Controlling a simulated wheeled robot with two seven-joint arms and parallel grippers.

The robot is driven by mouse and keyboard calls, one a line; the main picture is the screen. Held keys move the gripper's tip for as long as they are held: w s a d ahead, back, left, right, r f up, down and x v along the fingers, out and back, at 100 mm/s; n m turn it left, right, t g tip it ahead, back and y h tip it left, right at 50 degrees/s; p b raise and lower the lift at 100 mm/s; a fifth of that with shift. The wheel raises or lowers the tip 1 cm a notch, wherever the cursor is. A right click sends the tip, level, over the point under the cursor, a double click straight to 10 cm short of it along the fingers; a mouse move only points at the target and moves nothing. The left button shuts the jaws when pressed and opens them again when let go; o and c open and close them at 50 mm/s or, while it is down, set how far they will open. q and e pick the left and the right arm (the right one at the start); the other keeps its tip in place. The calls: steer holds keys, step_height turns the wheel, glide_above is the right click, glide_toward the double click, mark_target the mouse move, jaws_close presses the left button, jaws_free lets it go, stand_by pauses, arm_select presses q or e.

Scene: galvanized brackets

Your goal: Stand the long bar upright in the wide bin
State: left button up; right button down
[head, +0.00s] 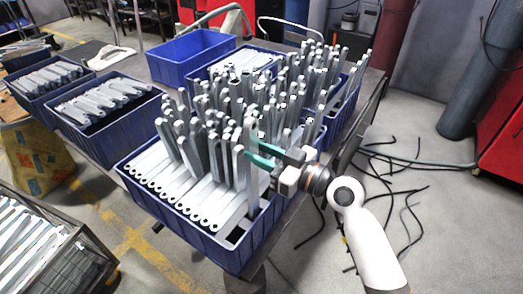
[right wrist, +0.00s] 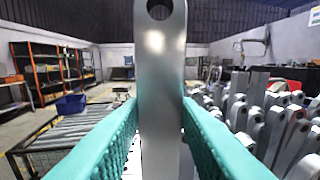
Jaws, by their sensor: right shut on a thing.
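The wide blue bin (head: 190,232) stands at the front of the table. Grey bars lie flat side by side in its front part, and many others stand upright in a cluster behind. My right gripper (head: 258,158), with teal fingers, is shut on an upright long bar (head: 252,188) at the bin's right side. The bar's lower end is inside the bin near the right wall; whether it touches the floor I cannot tell. In the right wrist view the long bar (right wrist: 162,80) stands between both teal fingers, its holed top end above them. My left gripper is not in view.
An empty blue bin (head: 190,57) stands at the back left. Two blue bins of flat bars (head: 105,100) sit to the left. A wire crate (head: 75,262) of bars is at the lower left. Standing bars (head: 205,150) crowd close left of the held bar.

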mark_target(255, 179)
step_height(255, 179, down, 9)
steer(key=b, duration=0.8)
steer(key=shift+b, duration=0.3)
stand_by(0.3)
steer(key=c, duration=1)
jaws_free()
steer(key=shift+f, duration=0.15)
